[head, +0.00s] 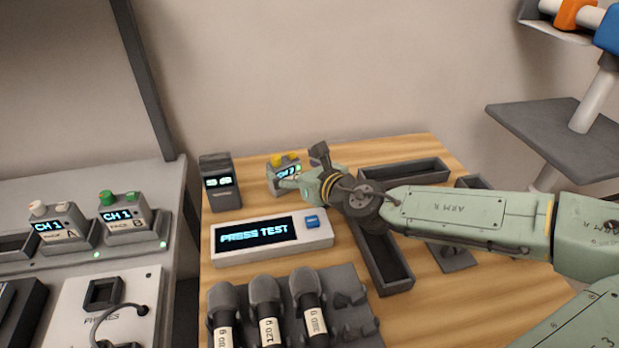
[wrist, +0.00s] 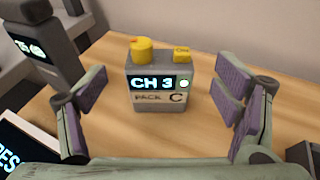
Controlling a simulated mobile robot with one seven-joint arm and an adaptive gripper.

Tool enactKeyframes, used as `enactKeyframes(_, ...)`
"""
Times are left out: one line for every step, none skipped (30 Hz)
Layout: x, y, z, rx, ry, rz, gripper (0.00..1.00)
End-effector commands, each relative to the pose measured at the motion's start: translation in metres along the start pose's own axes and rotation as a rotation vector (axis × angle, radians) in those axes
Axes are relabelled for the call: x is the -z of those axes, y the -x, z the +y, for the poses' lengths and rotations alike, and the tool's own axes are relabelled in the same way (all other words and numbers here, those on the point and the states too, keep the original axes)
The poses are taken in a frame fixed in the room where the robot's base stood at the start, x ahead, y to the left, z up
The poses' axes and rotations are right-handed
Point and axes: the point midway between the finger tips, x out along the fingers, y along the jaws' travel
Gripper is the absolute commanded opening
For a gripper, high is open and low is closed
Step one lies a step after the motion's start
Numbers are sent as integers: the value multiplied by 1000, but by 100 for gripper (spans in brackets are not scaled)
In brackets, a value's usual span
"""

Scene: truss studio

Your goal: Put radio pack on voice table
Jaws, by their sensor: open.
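A grey radio pack (head: 281,171) with a yellow knob and a lit display stands upright on the wooden table (head: 420,285), near its back edge. In the wrist view the radio pack (wrist: 158,88) reads CH 3, PACK C. My gripper (head: 304,171) is beside it in the head view and hides part of its right side. In the wrist view my gripper (wrist: 155,100) is open, with a purple-padded finger to either side of the pack and gaps between. Two more packs, A (head: 58,227) and B (head: 124,215), sit in docks on the grey table at left. No table is labelled voice.
A dark device (head: 220,183) with a lit display stands left of the pack. A white PRESS TEST box (head: 272,239) lies in front. Several microphones (head: 264,305) rest in a grey holder. Dark trays (head: 385,260) lie to the right. A grey shelf (head: 545,125) stands at far right.

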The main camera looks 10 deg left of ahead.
Motion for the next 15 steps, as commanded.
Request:
enactKeyframes(3, 12, -2, 5, 0, 0, 83)
enactKeyframes(3, 18, -2, 6, -1, -1, 83)
enactKeyframes(3, 26, -2, 5, -1, 0, 83)
enactKeyframes(3, 31, -1, 5, 0, 0, 83)
enactKeyframes(2, 36, -2, 5, -1, -1, 83)
enactKeyframes(2, 43, -1, 4, -1, 0, 83)
enactKeyframes(2, 48, -1, 4, 0, -1, 83)
enactKeyframes(2, 52, -1, 4, 1, 0, 83)
enactKeyframes(2, 57, -1, 3, 0, 0, 83)
enactKeyframes(1, 60, -1, 2, 0, -1, 83)
enactKeyframes(1, 63, -1, 3, 0, -1, 83)
enactKeyframes(1, 66, 0, 1, 0, -1, 83)
enactKeyframes(1, 69, 0, 1, 0, 0, 83)
enactKeyframes(1, 70, 0, 2, 0, 0, 83)
enactKeyframes(0, 72, 0, 1, 0, 0, 83)
